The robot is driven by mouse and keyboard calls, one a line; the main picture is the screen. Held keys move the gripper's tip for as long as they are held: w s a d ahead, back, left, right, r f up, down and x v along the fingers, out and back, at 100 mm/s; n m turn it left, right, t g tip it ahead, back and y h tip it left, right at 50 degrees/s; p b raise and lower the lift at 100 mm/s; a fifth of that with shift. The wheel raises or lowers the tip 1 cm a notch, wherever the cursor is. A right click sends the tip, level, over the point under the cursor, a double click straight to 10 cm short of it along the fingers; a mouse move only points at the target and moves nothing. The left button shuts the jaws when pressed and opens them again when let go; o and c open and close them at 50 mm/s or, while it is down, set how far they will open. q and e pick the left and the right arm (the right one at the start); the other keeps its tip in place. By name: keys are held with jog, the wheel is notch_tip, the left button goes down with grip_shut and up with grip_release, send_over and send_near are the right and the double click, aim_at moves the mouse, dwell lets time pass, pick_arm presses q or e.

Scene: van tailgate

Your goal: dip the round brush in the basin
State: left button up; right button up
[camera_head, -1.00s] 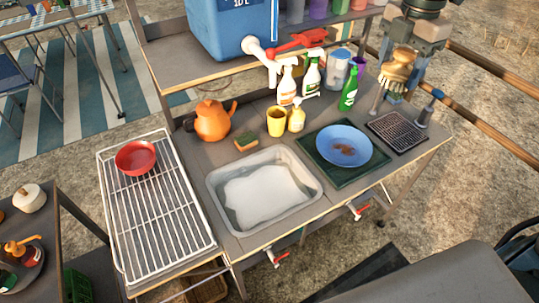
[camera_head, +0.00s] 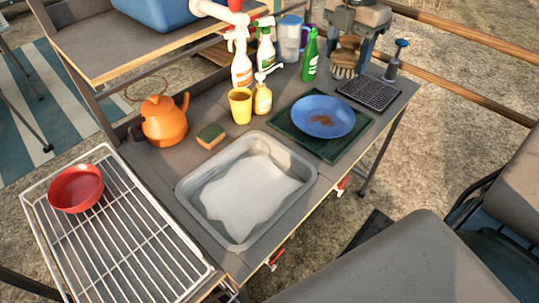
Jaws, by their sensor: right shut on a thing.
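The round brush (camera_head: 343,66) has a wooden head and pale bristles that point down. My right gripper (camera_head: 350,43) is shut on it at the back right of the worktop, beyond the blue plate and left of the black grid. I cannot tell whether the bristles touch the worktop. The grey basin (camera_head: 186,187) is set in the middle of the worktop and holds whitish, foamy-looking water. The brush is well apart from it, to its upper right. My left gripper is not in view.
A yellow cup (camera_head: 240,106), sponge (camera_head: 211,135) and orange kettle (camera_head: 164,122) stand behind the basin. A red bowl (camera_head: 76,188) sits on the wire rack (camera_head: 140,250).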

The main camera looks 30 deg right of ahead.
jog(key=s+d+f+n+t+p, duration=0.1)
jog(key=s+d+f+n+p, duration=0.2)
jog(key=d+f+n, duration=0.6)
jog(key=shift+a+f+y+p, duration=0.3)
jog(key=shift+a+f+p, duration=0.95)
jog(key=shift+f, duration=1.7)
jog(key=shift+a+f+y+p, duration=0.3)
jog(key=shift+a+f+p, duration=0.25)
jog(key=shift+f+p, duration=1.85)
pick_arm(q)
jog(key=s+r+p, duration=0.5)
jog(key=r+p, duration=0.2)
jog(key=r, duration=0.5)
pick_arm(e)
jog(key=w+a+f+n+y, duration=0.1)
jog(key=w+a, duration=0.1)
jog(key=a, duration=0.9)
jog(key=w+a+f+n, duration=0.1)
jog(key=w+a+n, duration=0.1)
jog(key=a, duration=0.9)
jog(key=shift+t, duration=0.4)
jog(key=shift+d+f+b, duration=0.2)
jog(key=shift+f+b, duration=5.2)
jog(key=shift+f, duration=1.4)
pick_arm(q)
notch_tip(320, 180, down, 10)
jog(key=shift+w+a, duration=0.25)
